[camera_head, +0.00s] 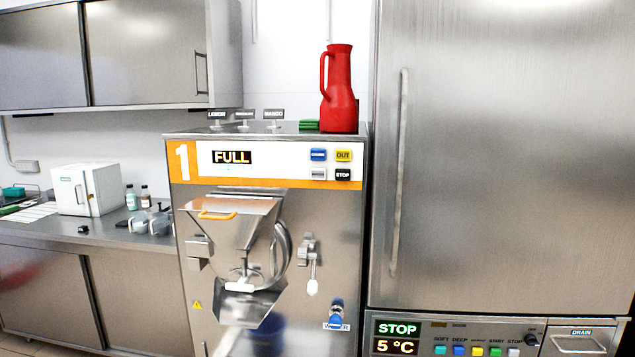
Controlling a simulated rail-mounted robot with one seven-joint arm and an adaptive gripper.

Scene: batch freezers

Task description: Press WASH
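The batch freezer (350,235) marked 1 stands in the middle, with a display (232,157) reading FULL. On its upper panel sit a blue button (318,154) with a label too small to read, a yellow OUT button (343,155), a pale grey button (318,174) with no readable label, and a black STOP button (343,174). I cannot read WASH on any of them. My gripper does not show in this view.
A red jug (339,95) stands on top of the freezer near its right edge, beside a green item (309,125). The freezer's hopper and chute (240,225) stick out in front. A tall steel cabinet (500,160) stands right, a counter (100,232) left.

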